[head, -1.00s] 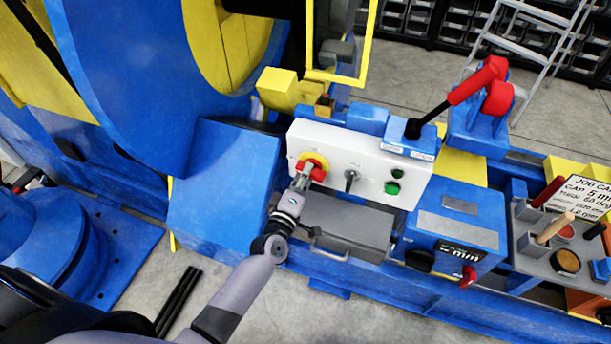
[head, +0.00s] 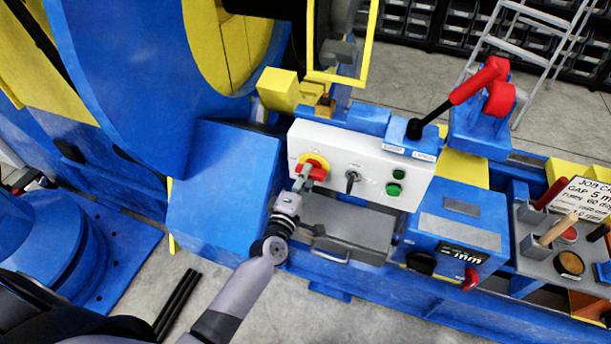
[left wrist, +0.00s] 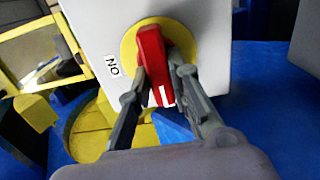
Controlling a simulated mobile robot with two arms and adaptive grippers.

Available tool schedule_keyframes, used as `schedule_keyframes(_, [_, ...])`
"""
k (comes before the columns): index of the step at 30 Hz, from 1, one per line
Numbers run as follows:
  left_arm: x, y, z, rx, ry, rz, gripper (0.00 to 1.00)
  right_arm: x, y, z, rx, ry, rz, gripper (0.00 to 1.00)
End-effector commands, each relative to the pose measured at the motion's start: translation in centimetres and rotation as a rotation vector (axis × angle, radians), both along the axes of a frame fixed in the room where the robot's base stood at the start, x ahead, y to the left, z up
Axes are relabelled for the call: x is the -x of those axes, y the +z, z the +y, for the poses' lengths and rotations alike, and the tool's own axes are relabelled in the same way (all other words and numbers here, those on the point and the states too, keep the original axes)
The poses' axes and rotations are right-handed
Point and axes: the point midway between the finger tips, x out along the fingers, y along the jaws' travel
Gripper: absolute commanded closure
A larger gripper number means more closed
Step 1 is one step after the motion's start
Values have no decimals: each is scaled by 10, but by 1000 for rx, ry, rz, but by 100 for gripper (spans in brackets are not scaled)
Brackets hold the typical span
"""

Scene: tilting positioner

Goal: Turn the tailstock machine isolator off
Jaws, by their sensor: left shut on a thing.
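The isolator is a red rotary handle (left wrist: 152,52) on a round yellow plate (left wrist: 128,48), on the left end of a white control panel (head: 375,168). My left gripper (left wrist: 161,80) is shut on the red handle, one finger on each side of it. A small ON label (left wrist: 114,66) shows on the panel beside the yellow plate in the left wrist view. In the head view the left gripper (head: 302,179) reaches the handle from below and partly hides it. My right gripper is not in view.
A black selector switch (head: 352,178) and green buttons (head: 394,189) sit right of the isolator. A red-gripped lever (head: 470,88) stands at the upper right. A grey drawer-like box with a handle (head: 330,256) lies below the panel. A blue sloped housing (head: 222,190) is close on the left.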

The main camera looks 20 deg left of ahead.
Motion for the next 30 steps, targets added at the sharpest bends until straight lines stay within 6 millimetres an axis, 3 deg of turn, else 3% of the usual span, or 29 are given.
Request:
schedule_keyframes(2, [0, 0, 0, 5, 1, 0, 100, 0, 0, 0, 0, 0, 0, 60])
schedule_keyframes(3, [0, 0, 0, 5, 1, 0, 80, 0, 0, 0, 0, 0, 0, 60])
schedule_keyframes(11, [0, 0, 0, 2, 1, 0, 62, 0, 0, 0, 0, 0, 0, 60])
schedule_keyframes(22, [5, -1, 0, 1, 0, 2, 62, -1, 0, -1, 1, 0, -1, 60])
schedule_keyframes(26, [22, -2, 1, 1, 1, 4, 62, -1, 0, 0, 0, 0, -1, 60])
schedule_keyframes(30, [53, -2, 2, 0, 0, 4, 62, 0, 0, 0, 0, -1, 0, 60])
